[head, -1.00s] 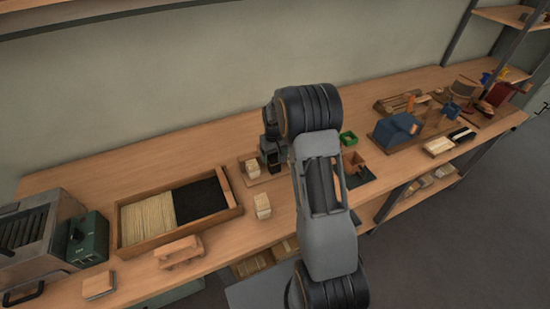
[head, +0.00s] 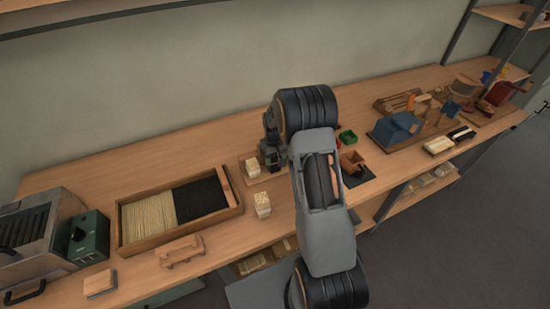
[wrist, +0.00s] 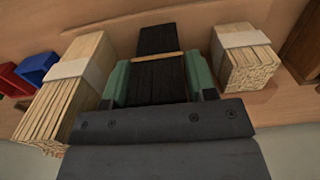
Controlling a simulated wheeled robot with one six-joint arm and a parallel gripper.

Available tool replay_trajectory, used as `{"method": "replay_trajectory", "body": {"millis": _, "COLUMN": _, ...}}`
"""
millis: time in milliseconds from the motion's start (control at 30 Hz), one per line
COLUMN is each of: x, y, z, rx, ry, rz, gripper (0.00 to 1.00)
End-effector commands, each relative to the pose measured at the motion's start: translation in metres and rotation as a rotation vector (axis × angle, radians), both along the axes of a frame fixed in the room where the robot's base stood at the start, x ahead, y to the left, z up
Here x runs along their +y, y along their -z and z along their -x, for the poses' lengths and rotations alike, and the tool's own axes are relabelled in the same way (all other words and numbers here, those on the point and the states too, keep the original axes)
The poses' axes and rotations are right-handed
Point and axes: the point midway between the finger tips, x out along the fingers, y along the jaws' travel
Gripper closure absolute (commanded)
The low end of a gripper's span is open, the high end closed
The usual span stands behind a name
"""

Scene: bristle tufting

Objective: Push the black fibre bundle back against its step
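The black fibre bundle (wrist: 158,38) lies in the middle of the wrist view, with a thin tan strip across it. My gripper (wrist: 157,85) has its green-padded fingers on either side of the bundle, apparently pressed to its sides. In the head view my gripper (head: 272,157) is low over a small wooden board at the middle of the bench, beside a pale fibre bundle (head: 253,167). The wrist view shows pale bundles with white bands at left (wrist: 75,85) and right (wrist: 242,58). Contact between the black bundle and its step cannot be made out.
A second pale bundle (head: 262,205) stands near the bench front. A wooden tray (head: 125,235) of pale and black fibre is at left. The bench behind my gripper is clear.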

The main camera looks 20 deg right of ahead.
Motion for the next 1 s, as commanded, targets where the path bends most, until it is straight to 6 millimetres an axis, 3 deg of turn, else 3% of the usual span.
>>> {"method": "replay_trajectory", "body": {"millis": 300, "x": -0.0001, "y": -0.0002, "z": 0.0, "rx": 0.0, "ry": 0.0, "rz": 0.0, "gripper": 0.76}}
{"method": "replay_trajectory", "body": {"millis": 1000, "x": -0.0004, "y": -0.0006, "z": -0.0097, "rx": -0.005, "ry": 0.001, "rz": 0.001, "gripper": 0.76}}
